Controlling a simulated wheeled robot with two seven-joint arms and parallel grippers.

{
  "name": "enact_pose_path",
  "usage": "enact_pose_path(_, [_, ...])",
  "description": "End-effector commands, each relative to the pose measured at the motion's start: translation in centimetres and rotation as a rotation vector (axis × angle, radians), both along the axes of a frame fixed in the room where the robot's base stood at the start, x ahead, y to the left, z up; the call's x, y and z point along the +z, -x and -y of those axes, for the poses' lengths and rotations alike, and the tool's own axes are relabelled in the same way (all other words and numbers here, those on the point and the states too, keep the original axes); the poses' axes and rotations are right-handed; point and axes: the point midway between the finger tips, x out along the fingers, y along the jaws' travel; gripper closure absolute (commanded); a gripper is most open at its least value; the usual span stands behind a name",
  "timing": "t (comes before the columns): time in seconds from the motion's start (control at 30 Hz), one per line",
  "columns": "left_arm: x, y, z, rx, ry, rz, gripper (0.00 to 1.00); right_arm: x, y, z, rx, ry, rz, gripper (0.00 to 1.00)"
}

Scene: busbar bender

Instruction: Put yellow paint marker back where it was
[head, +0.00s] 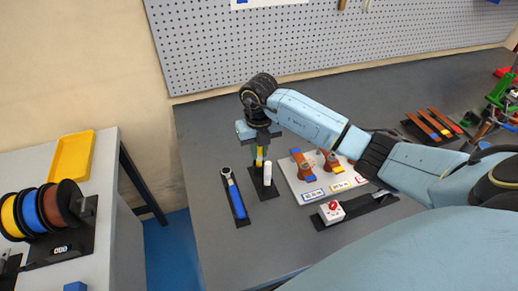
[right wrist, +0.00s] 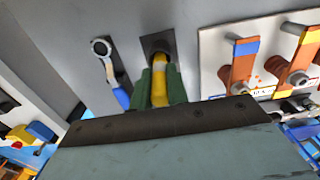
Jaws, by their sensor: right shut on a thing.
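The yellow paint marker (head: 259,157) stands upright between the fingers of my right gripper (head: 259,148), above a small black holder plate (head: 257,187). In the right wrist view the gripper (right wrist: 160,88) is shut on the yellow marker (right wrist: 161,75), whose far end is at a dark plate (right wrist: 157,44). I cannot tell whether the marker's lower end touches the plate. A white marker (head: 267,173) stands on the same plate, just right of the yellow one. My left gripper is not in view.
A blue-handled ratchet (head: 236,198) lies on a black strip to the left. A white board (head: 309,184) with copper bars is close on the right. A red-button box (head: 331,211) sits in front of it. The bench's left front is clear.

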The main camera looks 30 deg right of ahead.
Motion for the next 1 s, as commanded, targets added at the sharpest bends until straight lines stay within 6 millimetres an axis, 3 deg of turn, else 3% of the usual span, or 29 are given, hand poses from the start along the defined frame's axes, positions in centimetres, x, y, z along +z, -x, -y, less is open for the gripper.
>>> enact_pose_path(0.1, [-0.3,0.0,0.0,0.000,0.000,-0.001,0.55,-0.4,0.0,0.0,0.000,0.001,0.000,1.00])
enact_pose_path(0.13, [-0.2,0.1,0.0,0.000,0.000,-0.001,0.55,-0.3,0.0,0.0,0.000,0.001,0.000,0.80])
enact_pose_path(0.27, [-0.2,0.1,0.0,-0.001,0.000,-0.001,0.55,-0.3,0.0,0.0,0.000,0.001,0.000,0.63])
enact_pose_path(0.67, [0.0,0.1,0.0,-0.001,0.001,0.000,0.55,0.6,-0.1,0.0,0.000,0.000,0.002,0.62])
enact_pose_path(1.0, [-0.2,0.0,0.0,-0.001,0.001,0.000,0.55,7.3,-0.1,0.1,0.000,0.002,0.005,0.62])
